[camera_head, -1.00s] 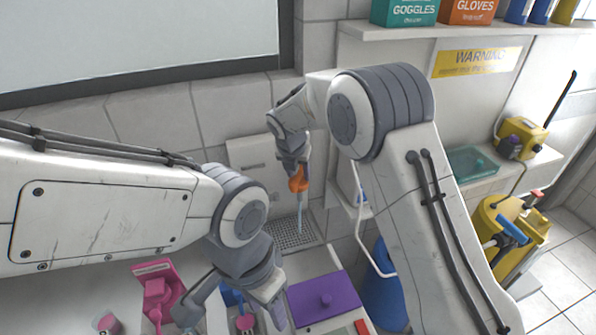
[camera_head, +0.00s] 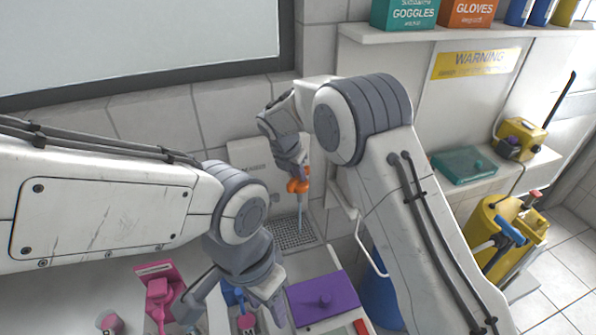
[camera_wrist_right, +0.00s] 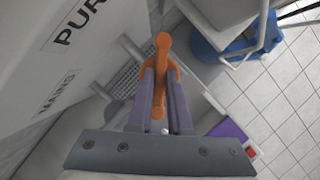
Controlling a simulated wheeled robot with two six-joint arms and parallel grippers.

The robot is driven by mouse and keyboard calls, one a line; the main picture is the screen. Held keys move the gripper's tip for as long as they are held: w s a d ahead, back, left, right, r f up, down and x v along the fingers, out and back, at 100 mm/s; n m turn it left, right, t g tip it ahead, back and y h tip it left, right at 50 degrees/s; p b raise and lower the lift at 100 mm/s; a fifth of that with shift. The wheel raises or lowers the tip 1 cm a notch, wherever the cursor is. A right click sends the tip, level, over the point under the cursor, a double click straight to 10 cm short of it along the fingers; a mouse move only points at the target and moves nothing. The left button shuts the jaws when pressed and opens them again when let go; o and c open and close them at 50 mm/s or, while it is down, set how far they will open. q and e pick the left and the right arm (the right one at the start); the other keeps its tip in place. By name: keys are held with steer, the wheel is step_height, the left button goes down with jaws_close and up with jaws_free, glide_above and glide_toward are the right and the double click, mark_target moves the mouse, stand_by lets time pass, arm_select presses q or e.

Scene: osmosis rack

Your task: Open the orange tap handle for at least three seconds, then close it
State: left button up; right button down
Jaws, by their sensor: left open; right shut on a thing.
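The orange tap handle (camera_head: 298,187) is at the front of the white wall unit (camera_head: 243,152), above a drain grate (camera_head: 293,233). My right gripper (camera_head: 296,175) is shut on the handle. In the right wrist view, its two grey-purple fingers (camera_wrist_right: 161,92) close around the orange handle (camera_wrist_right: 163,42), whose end shows beyond the fingertips. A thin pale streak (camera_head: 300,212) runs down below the handle towards the grate; I cannot tell for sure that it is water. My left gripper (camera_head: 234,304) is open, low over the counter, apart from the tap.
A purple-lidded box (camera_head: 322,300), a pink stand (camera_head: 159,290) and a pink-topped container (camera_head: 110,322) are near my left gripper. A blue bin (camera_head: 381,300) stands behind my right arm. A yellow cart (camera_head: 505,240) and teal tray (camera_head: 464,166) are at right.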

steer(key=m+p, duration=0.1)
steer(key=m, duration=0.1)
steer(key=m+g+h+p, duration=0.1)
steer(key=m+p, duration=0.1)
steer(key=m, duration=0.1)
steer(key=shift+w+a+r+m+h, duration=0.1)
steer(key=shift+w+m+h, duration=0.05)
steer(key=shift+m+h, duration=0.15)
steer(key=shift+w+m+g+p, duration=0.1)
steer(key=shift+m+g+p, duration=0.75)
steer(key=shift+m, duration=0.95)
steer(key=shift+h, duration=0.3)
steer(key=c, duration=0.8)
jaws_free()
steer(key=shift+c, duration=0.2)
